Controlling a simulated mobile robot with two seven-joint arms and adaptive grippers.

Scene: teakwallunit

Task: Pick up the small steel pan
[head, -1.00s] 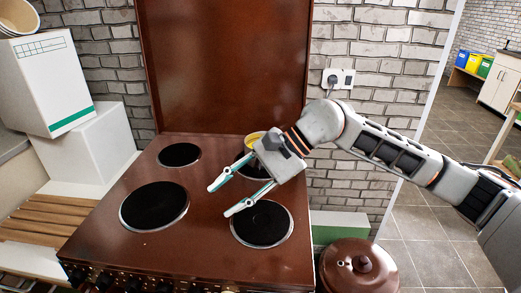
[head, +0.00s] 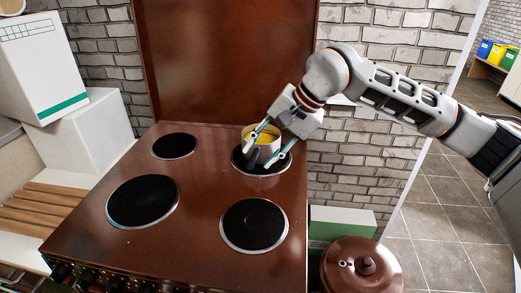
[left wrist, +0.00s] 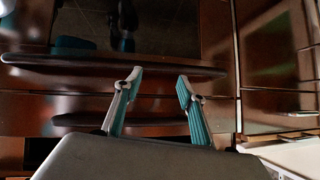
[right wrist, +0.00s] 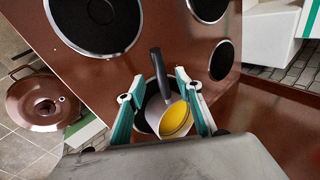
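The small steel pan (head: 262,140) stands on the back right burner of the brown stove, with something yellow inside. Its dark handle (right wrist: 160,72) points away from the wall, toward the front of the stove. My right gripper (head: 267,144) is open over the pan. In the right wrist view the right gripper (right wrist: 152,86) has one finger on each side of the pan and its handle; I cannot tell whether they touch. My left gripper (left wrist: 157,80) is open and empty in the left wrist view, in front of a dark reddish-brown surface with a horizontal bar.
The stove (head: 205,205) has other bare burners and a raised brown lid (head: 225,60) behind. A brown lidded pot (head: 362,268) stands low at the right beside a green and white box (head: 340,225). White boxes (head: 85,135) stand at the left.

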